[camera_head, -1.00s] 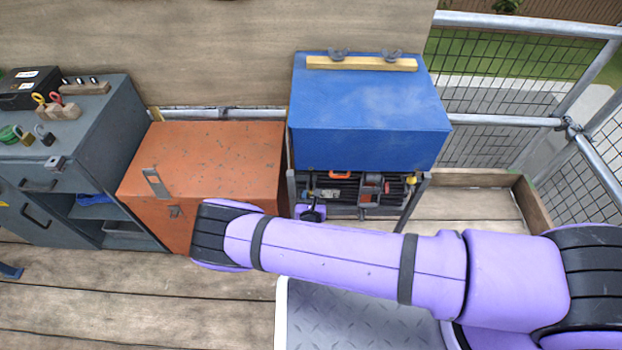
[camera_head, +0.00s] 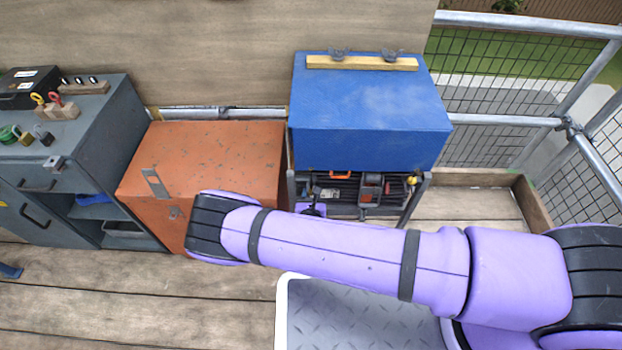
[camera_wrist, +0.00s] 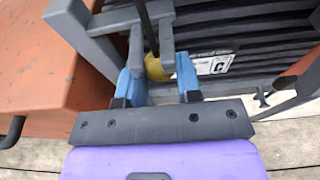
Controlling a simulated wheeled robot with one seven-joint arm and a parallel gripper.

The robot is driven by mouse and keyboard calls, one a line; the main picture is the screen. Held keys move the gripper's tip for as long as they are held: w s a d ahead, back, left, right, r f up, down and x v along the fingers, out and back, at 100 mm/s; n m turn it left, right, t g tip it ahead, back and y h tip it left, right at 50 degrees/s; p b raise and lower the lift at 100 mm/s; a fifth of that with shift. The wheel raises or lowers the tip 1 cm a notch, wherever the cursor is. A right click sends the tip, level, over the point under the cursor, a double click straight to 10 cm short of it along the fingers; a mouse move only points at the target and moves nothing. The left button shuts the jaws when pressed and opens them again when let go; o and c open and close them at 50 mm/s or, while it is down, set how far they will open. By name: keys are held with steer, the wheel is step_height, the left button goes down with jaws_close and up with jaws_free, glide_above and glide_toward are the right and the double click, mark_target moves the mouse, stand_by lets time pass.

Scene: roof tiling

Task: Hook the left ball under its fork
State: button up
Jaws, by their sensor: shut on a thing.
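In the wrist view my gripper (camera_wrist: 157,75) has its two blue fingers around a yellow ball (camera_wrist: 155,68), shut on it. A black cord (camera_wrist: 148,28) runs from the ball up between the two prongs of a grey fork (camera_wrist: 167,38). The ball sits by the prongs' lower ends; whether it rests against their underside I cannot tell. In the head view my arm hides the left ball, and only a bit of my gripper (camera_head: 313,210) shows past it. Another yellow ball (camera_head: 411,181) shows at the rack's right side.
A blue-covered rack (camera_head: 370,110) holds black ribbed items and tools below. An orange box (camera_head: 215,160) stands close on its left, also near my gripper in the wrist view (camera_wrist: 50,70). A grey cabinet (camera_head: 115,130) is farther left. Mesh fencing (camera_head: 490,90) bounds the right.

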steer(key=shift+w+r, duration=0.35)
steer(key=shift+r, duration=0.55)
steer(key=o, duration=0.6)
steer(key=shift+a, duration=0.1)
steer(key=shift+c, duration=0.9)
steer(key=shift+s+f, duration=0.1)
steer(key=shift+s, duration=0.1)
steer(key=o, duration=0.3)
steer(key=shift+v, duration=0.9)
steer(key=shift+s+f, duration=0.25)
steer(key=shift+s, duration=0.65)
steer(key=shift+s+f, duration=0.2)
steer(key=shift+s, duration=0.7)
steer(key=shift+s+f, duration=0.25)
steer(key=shift+s, duration=0.65)
